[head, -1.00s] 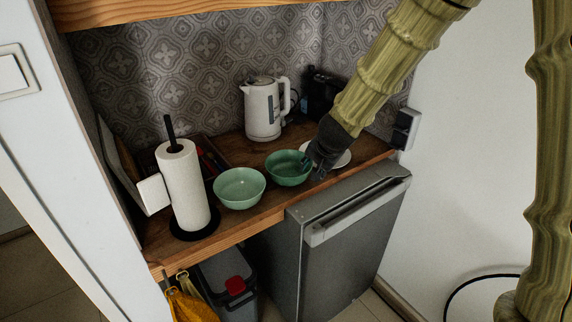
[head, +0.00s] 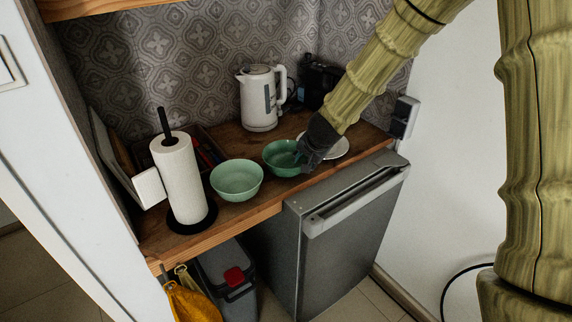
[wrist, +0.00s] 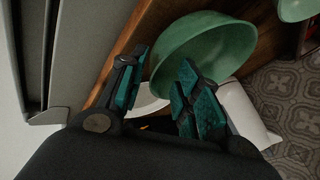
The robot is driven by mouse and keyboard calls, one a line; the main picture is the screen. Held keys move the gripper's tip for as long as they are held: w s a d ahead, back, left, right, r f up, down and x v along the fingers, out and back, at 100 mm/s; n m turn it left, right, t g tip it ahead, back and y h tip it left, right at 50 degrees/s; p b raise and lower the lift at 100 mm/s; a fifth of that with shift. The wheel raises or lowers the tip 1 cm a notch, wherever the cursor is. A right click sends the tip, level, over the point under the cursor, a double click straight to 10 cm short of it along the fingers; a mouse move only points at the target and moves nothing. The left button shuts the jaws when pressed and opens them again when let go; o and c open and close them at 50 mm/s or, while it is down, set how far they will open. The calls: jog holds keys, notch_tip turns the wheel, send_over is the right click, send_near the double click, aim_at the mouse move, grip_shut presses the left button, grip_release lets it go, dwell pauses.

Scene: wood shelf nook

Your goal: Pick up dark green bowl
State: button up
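The dark green bowl (head: 278,162) stands on the wooden counter, right of a paler green bowl (head: 237,182). My gripper (head: 302,157) is at its right rim in the head view and hides part of that side. In the wrist view, the dark green bowl (wrist: 225,42) fills the upper middle. My gripper (wrist: 163,76) is open there, with one finger over the bowl's inside and the other outside its rim. The bowl's near wall shows between the fingers. I cannot tell whether either finger touches it.
A white plate (head: 335,147) lies right of the gripper. A white kettle (head: 257,100) stands behind, and a paper towel roll (head: 180,180) stands at the left. The counter's front edge (head: 245,218) runs close by, with a grey fridge (head: 345,230) below.

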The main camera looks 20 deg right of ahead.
jog(key=shift+p+x, duration=0.4)
jog(key=shift+x, duration=2.05)
jog(key=shift+s+a, duration=0.1)
jog(key=shift+s, duration=0.05)
grip_shut()
